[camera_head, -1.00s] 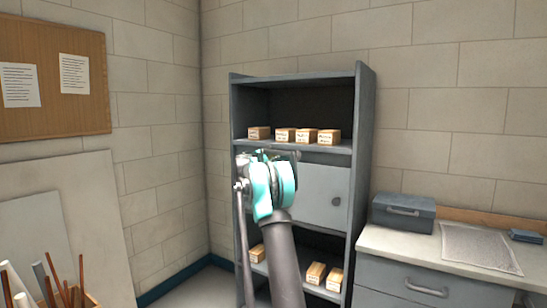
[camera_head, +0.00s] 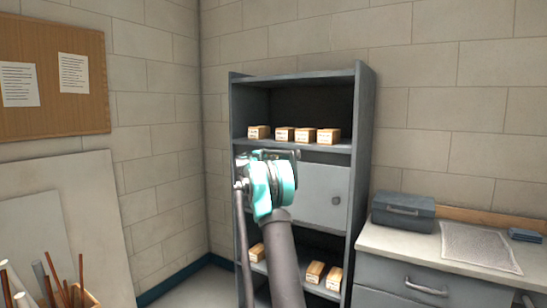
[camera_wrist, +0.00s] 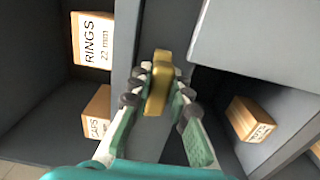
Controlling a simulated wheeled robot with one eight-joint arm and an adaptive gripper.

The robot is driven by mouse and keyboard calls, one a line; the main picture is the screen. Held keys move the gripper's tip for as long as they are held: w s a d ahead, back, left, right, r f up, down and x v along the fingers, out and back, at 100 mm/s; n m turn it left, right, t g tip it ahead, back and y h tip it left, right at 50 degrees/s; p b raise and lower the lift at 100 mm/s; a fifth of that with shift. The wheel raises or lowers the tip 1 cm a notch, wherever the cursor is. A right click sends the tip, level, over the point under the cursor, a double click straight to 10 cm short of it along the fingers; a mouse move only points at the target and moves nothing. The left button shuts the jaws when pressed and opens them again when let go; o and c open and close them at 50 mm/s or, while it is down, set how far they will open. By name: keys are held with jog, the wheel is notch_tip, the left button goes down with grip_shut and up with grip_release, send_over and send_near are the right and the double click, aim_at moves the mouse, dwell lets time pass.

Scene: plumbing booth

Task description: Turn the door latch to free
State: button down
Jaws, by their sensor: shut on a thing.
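The brass door latch (camera_wrist: 157,95) shows in the wrist view as a short golden bar on a grey upright. It lies lengthwise between the fingers of my gripper (camera_wrist: 161,76). The gripper is shut on the latch, with a pad on each side. The grey cabinet door (camera_head: 318,196) shows in the head view, in the middle of the shelf unit, with a dark round knob. A light grey panel, apparently this door (camera_wrist: 265,40), is at the upper right of the wrist view. In the head view my teal wrist hides the latch and fingertips.
Small cartons (camera_head: 285,135) stand on the upper shelf, and others (camera_head: 315,272) on the lower shelf. In the wrist view, labelled cartons (camera_wrist: 92,42) sit left of the upright. A workbench (camera_head: 430,250) with a grey toolbox (camera_head: 403,212) stands at the right.

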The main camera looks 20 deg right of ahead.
jog(key=shift+s+f, duration=0.1)
dwell(0.4)
jog(key=c, duration=1.4)
grip_release()
jog(key=shift+a, duration=0.1)
jog(key=v, duration=1.1)
jog(key=shift+s+a, duration=0.3)
jog(key=s+a+f+m+g+y, duration=0.2)
jog(key=s+f+m+y, duration=0.1)
jog(key=s+f, duration=0.75)
jog(key=s+a+f+m+g+y, duration=0.25)
jog(key=s+f, duration=0.45)
jog(key=s, duration=0.7)
jog(key=s+a+f+y, duration=0.3)
jog(key=s+a+f, duration=0.2)
jog(key=s, duration=0.6)
jog(key=s+a+f+m+g+y, duration=0.1)
jog(key=s+a+f+y, duration=0.1)
jog(key=s+a+f, duration=0.3)
jog(key=s+a+f+m+g+y, duration=0.1)
jog(key=s+a+f+y, duration=0.2)
jog(key=s+f, duration=0.8)
jog(key=s+a, duration=0.2)
jog(key=s, duration=0.4)
jog(key=shift+a+f+y, duration=0.15)
jog(key=shift+f+y, duration=0.05)
jog(key=shift+y, duration=0.15)
